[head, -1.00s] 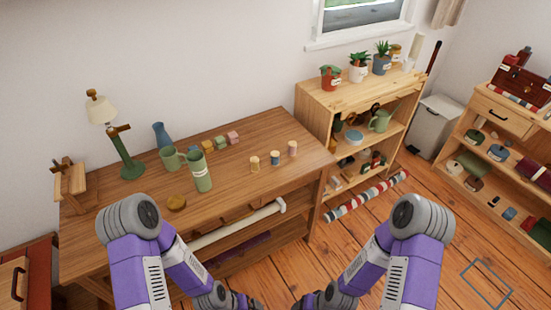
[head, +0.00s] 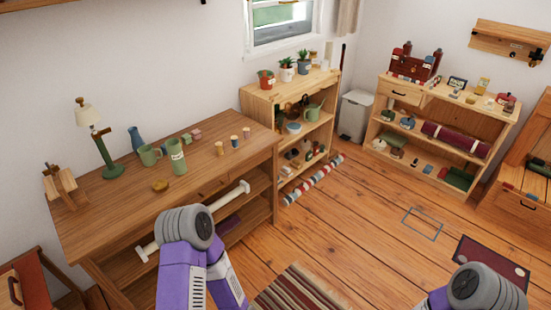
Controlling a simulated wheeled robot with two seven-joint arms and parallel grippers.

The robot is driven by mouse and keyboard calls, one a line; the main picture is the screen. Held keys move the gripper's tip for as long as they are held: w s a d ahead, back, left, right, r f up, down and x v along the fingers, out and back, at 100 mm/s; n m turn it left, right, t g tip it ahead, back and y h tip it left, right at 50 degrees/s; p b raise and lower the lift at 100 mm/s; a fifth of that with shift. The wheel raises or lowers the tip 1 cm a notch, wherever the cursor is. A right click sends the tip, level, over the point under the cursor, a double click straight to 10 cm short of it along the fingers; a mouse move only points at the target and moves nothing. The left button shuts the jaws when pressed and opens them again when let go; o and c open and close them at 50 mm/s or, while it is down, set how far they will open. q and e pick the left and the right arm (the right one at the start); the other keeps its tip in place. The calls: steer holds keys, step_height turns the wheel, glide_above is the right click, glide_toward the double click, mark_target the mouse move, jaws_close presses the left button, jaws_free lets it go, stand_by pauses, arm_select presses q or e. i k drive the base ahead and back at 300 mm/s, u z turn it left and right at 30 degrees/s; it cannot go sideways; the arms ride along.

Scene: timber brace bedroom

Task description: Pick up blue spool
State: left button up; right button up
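Three small spools stand in a slanted row near the right end of the wooden table (head: 120,205). The blue spool (head: 234,142) appears to be the middle one. It stands upright, with a yellowish spool (head: 220,148) to its left and another spool (head: 246,133) to its right. The spools are small, so their exact colours are hard to tell. My purple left arm shows in front of the table and my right arm at the lower right corner. Neither gripper is in the picture.
A green mug (head: 149,156), green tumbler (head: 177,157) and green lamp (head: 109,160) stand left of the spools. A shelf (head: 258,108) with potted plants is to the right. A striped roll (head: 314,180) and a striped rug (head: 298,290) lie on the floor.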

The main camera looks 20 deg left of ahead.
mark_target(234, 139)
steer(key=z, duration=0.15)
steer(key=i, duration=1)
steer(key=u, duration=0.8)
steer(key=i, duration=1.2)
steer(key=u, duration=1.25)
